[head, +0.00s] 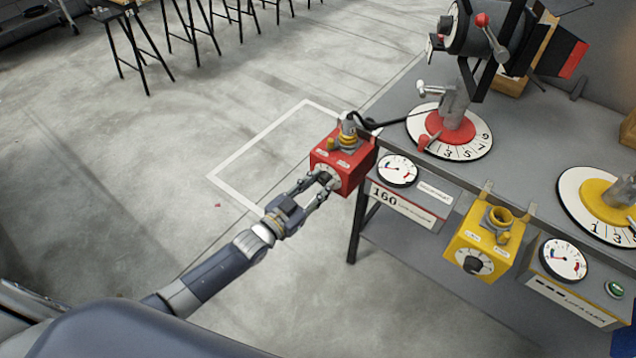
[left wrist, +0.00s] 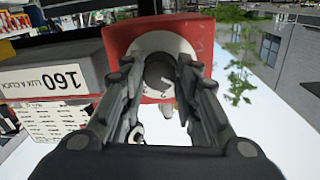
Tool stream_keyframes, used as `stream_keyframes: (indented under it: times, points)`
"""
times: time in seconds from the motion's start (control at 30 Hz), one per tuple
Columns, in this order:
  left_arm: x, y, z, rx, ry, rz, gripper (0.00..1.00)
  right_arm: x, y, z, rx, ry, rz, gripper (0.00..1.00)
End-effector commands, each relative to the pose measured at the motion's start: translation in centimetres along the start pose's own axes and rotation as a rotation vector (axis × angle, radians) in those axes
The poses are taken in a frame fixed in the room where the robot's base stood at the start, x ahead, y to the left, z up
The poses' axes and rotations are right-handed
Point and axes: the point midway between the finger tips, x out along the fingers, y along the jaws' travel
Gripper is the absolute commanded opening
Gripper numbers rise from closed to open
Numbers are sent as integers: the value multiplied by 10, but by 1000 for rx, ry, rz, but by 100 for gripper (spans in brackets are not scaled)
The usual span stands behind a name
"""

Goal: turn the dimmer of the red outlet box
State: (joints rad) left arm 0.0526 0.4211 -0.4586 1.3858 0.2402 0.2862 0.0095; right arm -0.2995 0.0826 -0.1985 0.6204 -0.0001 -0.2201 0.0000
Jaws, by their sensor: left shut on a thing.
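The red outlet box (head: 352,158) hangs at the left front edge of the grey bench, with a black cable plugged into its top. Its round dimmer knob (left wrist: 160,72) sits on a white dial plate (left wrist: 143,45) on the front face. My left gripper (head: 322,181) reaches the front of the box, and its two fingers are shut on the dark knob, one on each side. In the left wrist view the fingers (left wrist: 158,90) flank the knob, and the dial's lower part is partly hidden behind them. My right gripper is in neither view.
A yellow outlet box (head: 487,236) with its own dial hangs further right on the bench edge (head: 440,205). A round gauge (head: 397,170) and a "160" label (head: 403,205) are beside the red box. A lamp stands on a red numbered disc (head: 474,146).

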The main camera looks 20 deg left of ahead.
Motion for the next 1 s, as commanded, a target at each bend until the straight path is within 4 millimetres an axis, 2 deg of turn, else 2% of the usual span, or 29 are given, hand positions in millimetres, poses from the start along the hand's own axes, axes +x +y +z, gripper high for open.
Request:
stream_keyframes:
  times: [0.6,1.0]
  points:
    - [0,1,0,580,-29,-9,6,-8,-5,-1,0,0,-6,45]
    - [0,1,-1,857,-42,-12,6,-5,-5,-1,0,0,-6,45]
